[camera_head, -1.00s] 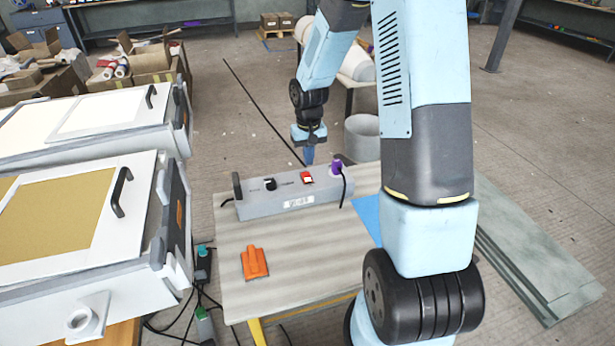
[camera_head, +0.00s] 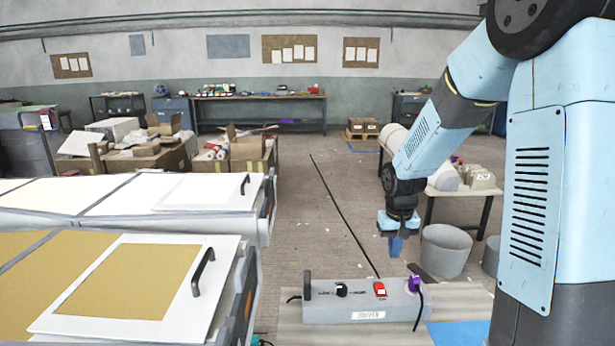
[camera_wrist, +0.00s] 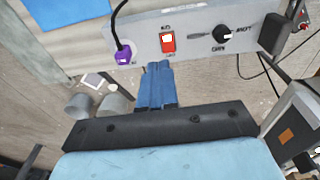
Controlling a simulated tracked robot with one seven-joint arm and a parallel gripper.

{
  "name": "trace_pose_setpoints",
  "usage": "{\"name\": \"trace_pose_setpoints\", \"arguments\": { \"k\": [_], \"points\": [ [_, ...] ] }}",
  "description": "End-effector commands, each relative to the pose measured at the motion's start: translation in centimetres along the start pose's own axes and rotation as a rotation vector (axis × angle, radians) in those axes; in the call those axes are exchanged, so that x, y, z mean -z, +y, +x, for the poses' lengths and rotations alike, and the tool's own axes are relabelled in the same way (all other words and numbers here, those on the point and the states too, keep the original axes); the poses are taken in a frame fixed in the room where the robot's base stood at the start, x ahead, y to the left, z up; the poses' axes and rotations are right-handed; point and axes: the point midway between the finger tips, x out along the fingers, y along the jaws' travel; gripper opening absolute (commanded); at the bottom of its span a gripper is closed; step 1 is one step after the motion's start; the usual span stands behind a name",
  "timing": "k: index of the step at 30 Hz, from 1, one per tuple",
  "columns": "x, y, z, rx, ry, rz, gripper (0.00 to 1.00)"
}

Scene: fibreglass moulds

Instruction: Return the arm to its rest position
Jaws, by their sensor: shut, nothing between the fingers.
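My gripper (camera_head: 396,246) hangs from my light-blue arm, pointing down, in the head view. Its blue fingers are closed together and empty. It is just behind the grey control box (camera_head: 355,303) as seen from my body, apart from it. In the wrist view the shut blue fingers (camera_wrist: 158,72) show below the box's panel (camera_wrist: 190,35). The panel has a red switch (camera_wrist: 167,42), a black knob (camera_wrist: 222,34) and a purple plug (camera_wrist: 123,56). My arm is bent, its upper links rising at the right of the head view.
The box stands on a small work table (camera_head: 290,325). White mould frames (camera_head: 215,310) with handles fill the left. A grey bin (camera_head: 446,250) and a side table (camera_head: 486,193) stand at the right. Cardboard boxes (camera_head: 250,150) and a bench (camera_head: 262,98) are farther back. Open floor lies between.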

Motion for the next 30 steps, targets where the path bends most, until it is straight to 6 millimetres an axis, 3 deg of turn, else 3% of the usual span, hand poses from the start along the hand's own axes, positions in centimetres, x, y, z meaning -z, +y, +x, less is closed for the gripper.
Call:
{"name": "trace_pose_setpoints", "arguments": {
  "k": [6, 15, 30],
  "points": [
    [-2.6, 0.3, -5.9, -0.019, 0.068, 0.002, 0.00],
    [-7.2, 0.6, -12.5, -0.027, 0.156, 0.009, 0.00],
    [-16.6, 0.8, -20.1, -0.002, 0.306, 0.017, 0.00]
  ]
}}
